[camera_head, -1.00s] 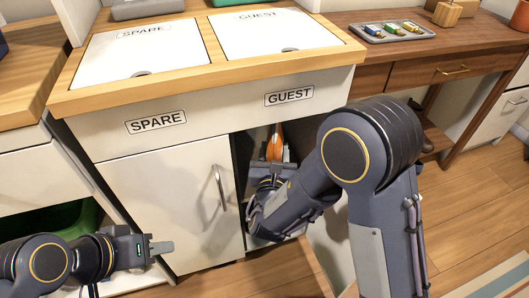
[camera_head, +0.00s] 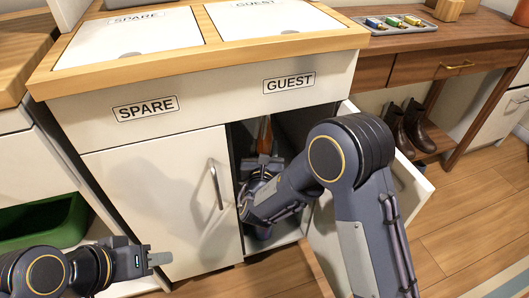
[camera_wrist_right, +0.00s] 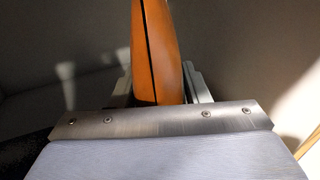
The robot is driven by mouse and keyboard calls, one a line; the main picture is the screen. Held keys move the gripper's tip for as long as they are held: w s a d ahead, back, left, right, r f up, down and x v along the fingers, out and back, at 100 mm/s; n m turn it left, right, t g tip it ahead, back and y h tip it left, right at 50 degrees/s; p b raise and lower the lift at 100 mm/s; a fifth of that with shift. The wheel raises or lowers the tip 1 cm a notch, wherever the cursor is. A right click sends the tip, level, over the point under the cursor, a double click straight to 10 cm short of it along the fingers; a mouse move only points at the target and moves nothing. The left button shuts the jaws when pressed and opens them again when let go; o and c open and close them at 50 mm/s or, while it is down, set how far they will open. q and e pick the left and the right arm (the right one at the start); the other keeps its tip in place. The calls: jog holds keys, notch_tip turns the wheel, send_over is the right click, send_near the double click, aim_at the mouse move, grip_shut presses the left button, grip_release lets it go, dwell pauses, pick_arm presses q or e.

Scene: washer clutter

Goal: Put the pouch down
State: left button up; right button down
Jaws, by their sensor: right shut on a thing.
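The orange-brown pouch (camera_head: 264,133) stands upright inside the open cabinet under the GUEST label. My right gripper (camera_head: 263,163) reaches into that cabinet and is shut on the pouch's lower part. In the right wrist view the pouch (camera_wrist_right: 157,50) rises from between the pale fingers (camera_wrist_right: 160,88), with a dark seam along it. Its lower end is hidden by the gripper body, so I cannot tell whether it touches a surface. My left gripper (camera_head: 160,259) is low at the left, away from the pouch and before the SPARE door. Its finger gap does not show clearly.
The SPARE door (camera_head: 165,205) is closed. The GUEST compartment's open door (camera_head: 410,190) stands to the right of my right arm. A blue item (camera_head: 262,232) lies low in the cabinet. A green bin (camera_head: 45,222) is at the left, and boots (camera_head: 410,130) stand at the right.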

jog(key=shift+r, duration=0.15)
jog(key=shift+f, duration=0.2)
jog(key=c, duration=0.8)
grip_release()
jog(key=shift+r, duration=0.1)
jog(key=shift+s, duration=0.2)
jog(key=s+p, duration=0.2)
jog(key=s, duration=0.9)
jog(key=shift+s+a+p, duration=0.3)
jog(key=shift+a+p, duration=0.05)
jog(key=shift+a, duration=0.1)
